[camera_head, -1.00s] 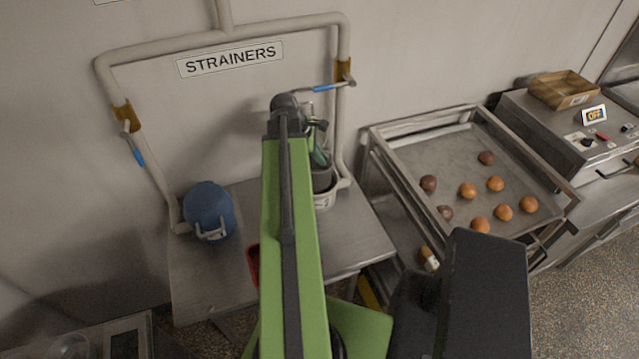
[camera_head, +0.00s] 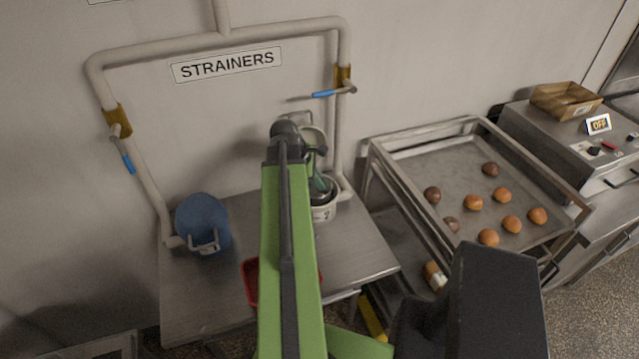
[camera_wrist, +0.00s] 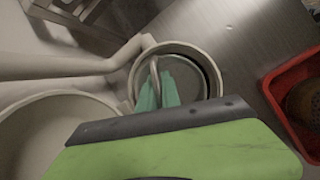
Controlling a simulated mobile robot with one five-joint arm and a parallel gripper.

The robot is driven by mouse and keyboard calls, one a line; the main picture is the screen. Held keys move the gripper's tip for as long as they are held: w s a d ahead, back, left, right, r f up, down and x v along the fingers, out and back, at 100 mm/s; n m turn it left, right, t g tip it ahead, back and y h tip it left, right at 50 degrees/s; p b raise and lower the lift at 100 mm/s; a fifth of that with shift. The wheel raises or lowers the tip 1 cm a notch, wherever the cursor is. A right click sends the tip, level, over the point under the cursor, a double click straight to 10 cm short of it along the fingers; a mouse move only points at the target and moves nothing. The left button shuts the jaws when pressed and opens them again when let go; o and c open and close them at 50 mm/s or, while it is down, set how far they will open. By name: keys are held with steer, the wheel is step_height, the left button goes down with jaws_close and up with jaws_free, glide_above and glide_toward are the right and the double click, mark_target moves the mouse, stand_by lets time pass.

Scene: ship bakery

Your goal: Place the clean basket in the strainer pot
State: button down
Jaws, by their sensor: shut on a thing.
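The strainer pot (camera_head: 325,211), pale and round, stands on the right of the steel table beneath a pipe. It also shows in the wrist view (camera_wrist: 217,62). My gripper (camera_wrist: 158,92) has green fingers, shut on the thin arched handle of the grey round basket (camera_wrist: 185,75). The basket lies within the pot's rim as seen from above, with a dark gap on its right side. How deep it sits, and whether it touches the bottom, I cannot tell. In the head view my arm hides part of the pot.
A blue pot (camera_head: 203,222) stands at the table's left. A red tray (camera_head: 250,284) sits near the front, with a brown round thing (camera_wrist: 305,103) in it. Pipes with blue-handled valves (camera_head: 324,94) frame the STRAINERS sign (camera_head: 227,65). A rack of buns (camera_head: 473,202) stands right.

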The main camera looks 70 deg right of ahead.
steer(key=shift+f, duration=0.3)
steer(key=c, duration=1.6)
jaws_free()
steer(key=shift+o, duration=0.2)
steer(key=shift+r, duration=0.2)
steer(key=p+v, duration=1.1)
steer(key=v, duration=0.1)
steer(key=shift+r+p, duration=0.4)
steer(key=shift+r, duration=0.1)
